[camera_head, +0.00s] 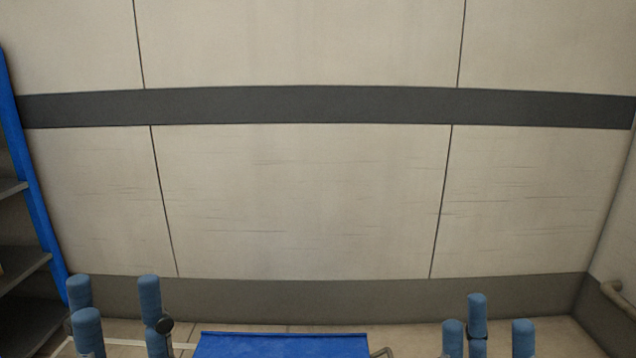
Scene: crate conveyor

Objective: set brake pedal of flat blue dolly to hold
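The flat blue dolly (282,346) shows at the bottom middle of the head view, cut off by the lower edge. A small curved grey metal piece (383,352) sticks up at its right corner; I cannot tell whether it is the brake pedal. No pedal can be clearly made out. My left gripper (116,312) is at the bottom left, left of the dolly, its blue-tipped fingers spread apart and empty. My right gripper (490,328) is at the bottom right, right of the dolly, its fingers also apart with nothing between them.
A blue-framed shelf rack (30,175) with grey shelves stands at the left edge. A pale panelled wall (300,200) with a dark band closes off the back. A pipe-like rail (617,297) is on the right wall. Tiled floor shows between dolly and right gripper.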

